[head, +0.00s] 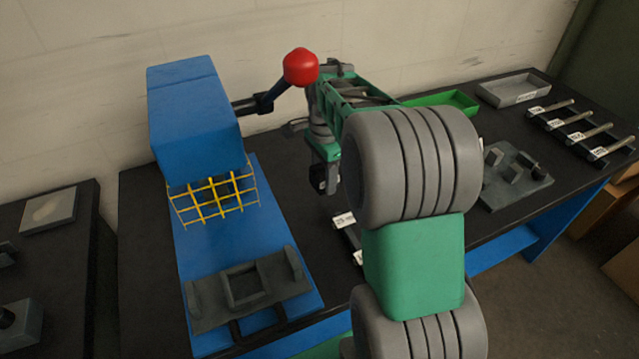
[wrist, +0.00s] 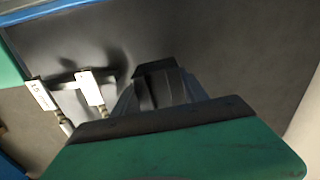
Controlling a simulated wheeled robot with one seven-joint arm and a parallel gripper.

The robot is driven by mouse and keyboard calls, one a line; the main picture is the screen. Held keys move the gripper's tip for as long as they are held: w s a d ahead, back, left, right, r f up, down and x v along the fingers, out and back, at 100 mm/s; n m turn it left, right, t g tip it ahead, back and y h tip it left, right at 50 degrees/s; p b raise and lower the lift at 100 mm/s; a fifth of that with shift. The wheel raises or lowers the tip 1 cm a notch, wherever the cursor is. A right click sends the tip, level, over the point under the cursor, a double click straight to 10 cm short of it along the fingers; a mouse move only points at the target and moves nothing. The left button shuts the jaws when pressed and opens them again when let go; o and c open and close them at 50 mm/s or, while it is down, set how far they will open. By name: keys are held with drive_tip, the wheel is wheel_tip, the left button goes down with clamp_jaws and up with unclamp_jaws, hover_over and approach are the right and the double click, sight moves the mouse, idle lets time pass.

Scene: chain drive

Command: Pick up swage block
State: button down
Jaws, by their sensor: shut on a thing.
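My gripper (head: 323,182) is over the black bench, to the right of the blue press, with my green arm reaching across the picture. In the wrist view my gripper (wrist: 157,82) is shut on a small dark block, which I take to be the swage block (wrist: 155,90). The block sits between the grey fingers above the dark bench top, and most of it is hidden by the fingers and the gripper body. In the head view I cannot make out the block clearly. A shadow lies beside the gripper on the bench in the wrist view.
The blue press (head: 195,115) has a yellow guard (head: 213,198), a red-knobbed lever (head: 300,67) close to my arm, and a grey fixture (head: 248,285). A rack with white labels (wrist: 90,88) is near my gripper. A green tray (head: 445,102) and grey tray (head: 507,90) stand at the back.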

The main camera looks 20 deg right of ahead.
drive_tip(key=s+r, duration=0.1)
drive_tip(key=r, duration=0.1)
drive_tip(key=s+d+r, duration=0.1)
drive_tip(key=r, duration=0.1)
drive_tip(key=shift+s+d, duration=0.15)
drive_tip(key=shift+s, duration=0.2)
drive_tip(key=s+d+r+b, duration=0.2)
drive_tip(key=s+d+r, duration=0.1)
drive_tip(key=s, duration=0.6)
drive_tip(key=shift+d+r, duration=0.15)
drive_tip(key=shift+r, duration=0.55)
